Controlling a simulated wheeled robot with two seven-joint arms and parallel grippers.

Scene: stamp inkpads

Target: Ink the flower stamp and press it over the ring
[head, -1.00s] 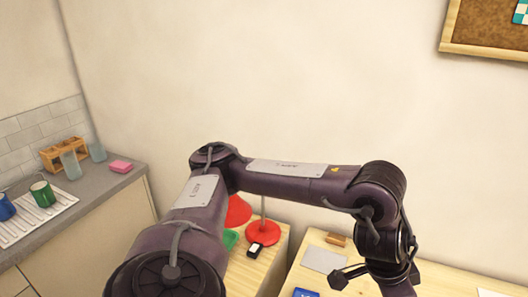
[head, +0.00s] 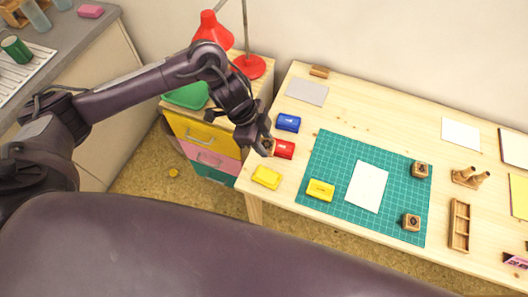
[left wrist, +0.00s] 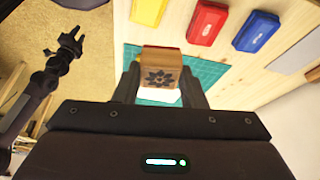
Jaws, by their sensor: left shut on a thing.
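My left gripper (head: 263,145) is shut on the flower stamp, a wooden block (left wrist: 160,58) with a dark flower emblem (left wrist: 161,77) facing the left wrist camera. In the head view the stamp is mostly hidden at the fingers, beside the red inkpad (head: 285,150); its height above the table is unclear. A blue inkpad (head: 288,122) and a yellow inkpad (head: 266,177) flank the red one. Another yellow pad (head: 321,190) lies on the green mat (head: 334,150). A white card (head: 368,186) lies on the mat; no ring is readable. My right gripper (left wrist: 70,42) shows small in the left wrist view.
Two more wooden stamps stand on the mat, one upper (head: 420,170) and one lower (head: 411,222). A wooden tray (head: 459,226) and a stamp holder (head: 468,179) are to the right. A red lamp (head: 249,66) stands on the drawer cabinet. My dark arm link fills the lower foreground.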

